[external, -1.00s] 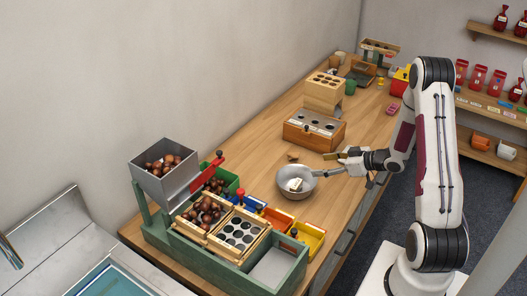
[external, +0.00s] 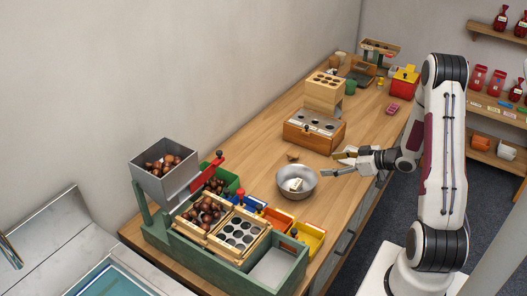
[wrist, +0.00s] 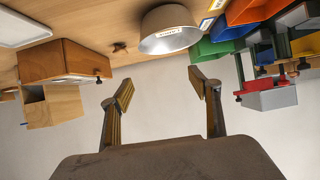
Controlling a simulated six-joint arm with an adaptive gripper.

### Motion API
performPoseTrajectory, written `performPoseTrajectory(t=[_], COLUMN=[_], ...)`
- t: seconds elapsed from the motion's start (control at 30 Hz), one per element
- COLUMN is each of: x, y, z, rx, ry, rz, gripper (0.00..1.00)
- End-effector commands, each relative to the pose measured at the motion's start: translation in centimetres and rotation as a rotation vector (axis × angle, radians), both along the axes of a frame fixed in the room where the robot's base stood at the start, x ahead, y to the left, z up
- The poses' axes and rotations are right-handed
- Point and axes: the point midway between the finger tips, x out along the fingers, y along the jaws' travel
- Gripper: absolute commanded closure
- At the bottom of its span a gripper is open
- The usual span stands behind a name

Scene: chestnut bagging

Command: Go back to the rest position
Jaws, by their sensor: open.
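My gripper (external: 335,163) is open and empty in the external view. It is above the right edge of the wooden bench, to the right of the metal bowl (external: 309,184). In the wrist view, the two fingers of my gripper (wrist: 163,88) stand wide apart with nothing between them. The bowl also shows at the top of the wrist view (wrist: 168,18), with a small white label on it.
A wooden block stand (external: 310,138) is behind the bowl. A green sorting station (external: 170,236) with a grey hopper (external: 150,182) of chestnuts stands at the front left.

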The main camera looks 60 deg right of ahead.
Motion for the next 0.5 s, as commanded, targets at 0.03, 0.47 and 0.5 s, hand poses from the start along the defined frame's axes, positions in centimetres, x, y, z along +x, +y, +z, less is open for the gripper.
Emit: performPoseTrajectory(t=[0.03, 0.47, 0.5], x=[0.0, -0.5, -0.7], y=[0.0, -0.2, -0.4], z=[0.0, -0.8, -1.3], rx=[0.000, -0.012, -0.016], ry=[0.000, 0.037, 0.054], rz=[0.000, -0.003, -0.009], gripper=[0.38, 0.38, 0.38])
